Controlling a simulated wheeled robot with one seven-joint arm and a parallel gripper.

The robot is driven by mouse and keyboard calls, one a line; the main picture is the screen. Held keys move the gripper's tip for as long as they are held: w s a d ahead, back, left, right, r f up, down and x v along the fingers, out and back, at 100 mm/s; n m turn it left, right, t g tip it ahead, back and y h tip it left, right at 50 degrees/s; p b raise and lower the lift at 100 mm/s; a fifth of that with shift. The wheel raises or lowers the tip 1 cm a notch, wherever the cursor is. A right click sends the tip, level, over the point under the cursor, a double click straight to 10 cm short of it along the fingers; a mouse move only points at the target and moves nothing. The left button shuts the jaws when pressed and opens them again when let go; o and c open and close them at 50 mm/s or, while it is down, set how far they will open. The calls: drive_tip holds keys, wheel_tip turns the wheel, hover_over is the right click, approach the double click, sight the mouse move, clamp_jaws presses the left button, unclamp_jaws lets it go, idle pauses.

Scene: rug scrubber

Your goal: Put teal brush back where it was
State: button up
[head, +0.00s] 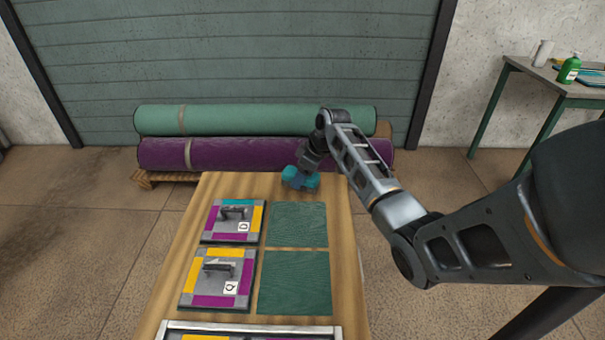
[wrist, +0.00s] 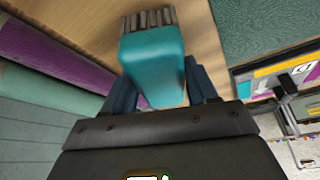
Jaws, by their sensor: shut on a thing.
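The teal brush (head: 293,180) is at the far end of the wooden table, beyond the upper green mat. In the wrist view the teal brush (wrist: 153,58) fills the middle, its grey bristles at the top of the picture. My gripper (head: 301,172) is shut on it, with a blue finger on each side of the teal body in the wrist view (wrist: 158,88). I cannot tell whether the bristles touch the wood. The lower parts of the fingers are partly hidden by the brush in the wrist view.
The wooden table (head: 345,215) holds two green mats, the upper (head: 298,224) and the lower (head: 295,283). Left of them lie two handled panels, the upper (head: 232,221) and the lower (head: 217,280). A metal-edged tray (head: 250,329) is at the near end. Rolled rugs (head: 250,153) lie behind the table.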

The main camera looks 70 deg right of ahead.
drive_tip(key=o, duration=1.2)
drive_tip(key=shift+f, duration=0.1)
drive_tip(key=shift+c, duration=0.2)
drive_tip(key=b+v, duration=0.1)
drive_tip(key=v, duration=1.1)
